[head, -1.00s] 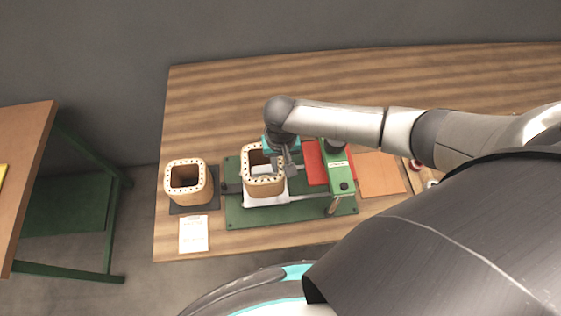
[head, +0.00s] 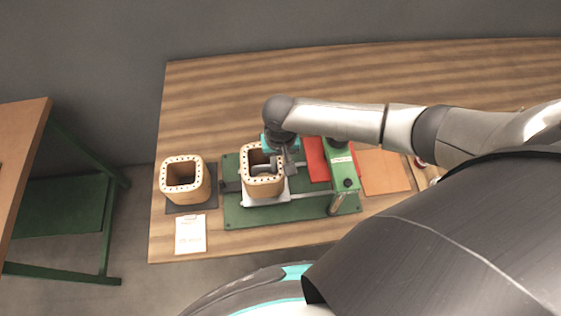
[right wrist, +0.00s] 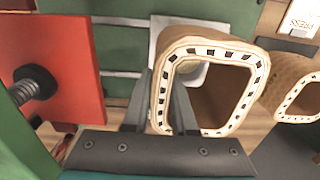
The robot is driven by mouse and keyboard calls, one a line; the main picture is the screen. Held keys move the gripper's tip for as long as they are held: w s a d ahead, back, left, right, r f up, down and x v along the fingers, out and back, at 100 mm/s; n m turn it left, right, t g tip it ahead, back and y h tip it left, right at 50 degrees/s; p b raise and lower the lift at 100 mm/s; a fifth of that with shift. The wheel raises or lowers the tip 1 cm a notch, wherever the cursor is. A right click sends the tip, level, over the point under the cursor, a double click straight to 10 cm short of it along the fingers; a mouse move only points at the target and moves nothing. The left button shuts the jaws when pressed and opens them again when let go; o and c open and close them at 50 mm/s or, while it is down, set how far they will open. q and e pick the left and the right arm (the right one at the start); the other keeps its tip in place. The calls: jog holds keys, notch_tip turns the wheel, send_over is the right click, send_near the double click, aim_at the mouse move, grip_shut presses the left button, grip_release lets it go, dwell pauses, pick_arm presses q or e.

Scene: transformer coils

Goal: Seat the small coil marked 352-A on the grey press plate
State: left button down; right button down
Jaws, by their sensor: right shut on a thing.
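A small tan, square-shouldered coil (head: 262,187) with a pale, dark-dotted top rim stands upright over the light grey press plate (head: 285,197). The plate's edge shows around its foot; I cannot tell whether the coil rests fully on it. My right gripper (head: 279,163) is shut on the coil's right wall, one finger inside the opening and one outside. The right wrist view shows the held coil (right wrist: 217,52), the gripper (right wrist: 158,98) and the plate (right wrist: 158,32). A similar coil (head: 184,187) stands on a dark mat at left. No 352-A marking is readable. My left gripper is out of view.
The green press base (head: 235,214) carries rails, a red plate (head: 316,160) and a green upright block (head: 341,165) right of the held coil. A paper card (head: 190,236) lies front left, a tan sheet (head: 384,172) at right. The table's back is clear.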

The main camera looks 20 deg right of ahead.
jog(key=shift+a+f+p, duration=0.1)
jog(key=shift+f+p, duration=0.1)
jog(key=shift+p, duration=0.35)
dwell(0.8)
jog(key=shift+f, duration=0.4)
jog(key=shift+f, duration=0.25)
jog(key=shift+f, duration=0.15)
dwell(0.5)
jog(key=shift+f+b, duration=0.3)
jog(key=c, duration=0.7)
grip_release()
jog(key=shift+o, duration=0.3)
